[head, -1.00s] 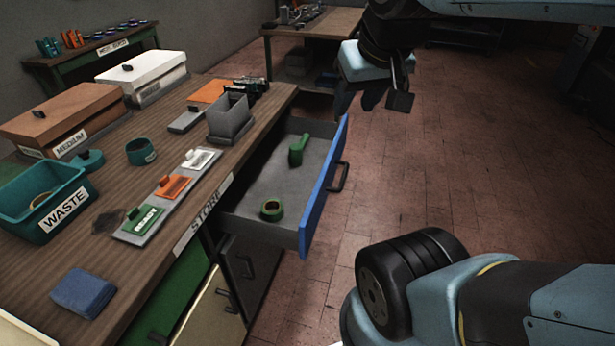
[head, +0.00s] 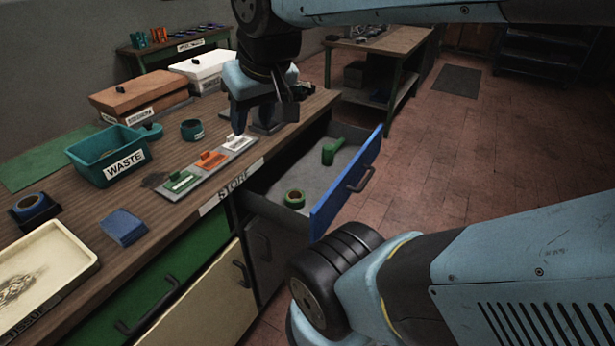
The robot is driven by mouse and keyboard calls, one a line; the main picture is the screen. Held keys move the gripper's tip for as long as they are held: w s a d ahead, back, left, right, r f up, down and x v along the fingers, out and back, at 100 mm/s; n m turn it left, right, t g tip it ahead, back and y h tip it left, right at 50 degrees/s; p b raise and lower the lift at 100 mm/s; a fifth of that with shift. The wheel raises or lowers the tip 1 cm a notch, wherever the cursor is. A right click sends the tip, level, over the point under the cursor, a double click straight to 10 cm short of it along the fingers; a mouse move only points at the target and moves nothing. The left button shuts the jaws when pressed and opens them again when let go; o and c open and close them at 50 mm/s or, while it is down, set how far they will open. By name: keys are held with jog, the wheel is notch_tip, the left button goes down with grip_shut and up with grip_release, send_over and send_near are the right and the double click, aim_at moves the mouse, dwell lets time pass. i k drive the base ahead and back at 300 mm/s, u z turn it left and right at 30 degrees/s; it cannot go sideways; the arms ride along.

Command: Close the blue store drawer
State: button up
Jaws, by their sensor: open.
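The blue store drawer (head: 345,186) stands pulled out from the bench, under the STORE label (head: 231,187). Its blue front has a dark handle (head: 361,180). Inside lie a green tape roll (head: 294,198) and a green tool-like piece (head: 332,150). My gripper (head: 240,128) points down over the bench top, left of the drawer, close to the white tag on the grey strip. It looks empty, with its fingers apart. Whether it touches anything there I cannot tell.
A grey strip (head: 241,143) with green, orange and white tags lies along the bench edge. The teal WASTE bin (head: 100,163), a blue cloth (head: 123,227) and a cream tray (head: 70,235) stand left. Open floor (head: 440,150) lies right of the drawer.

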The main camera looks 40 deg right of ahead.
aim_at(299, 164)
jog(key=u, duration=0.45)
jog(key=k, duration=0.85)
jog(key=z, duration=1.2)
jog(key=i, duration=1)
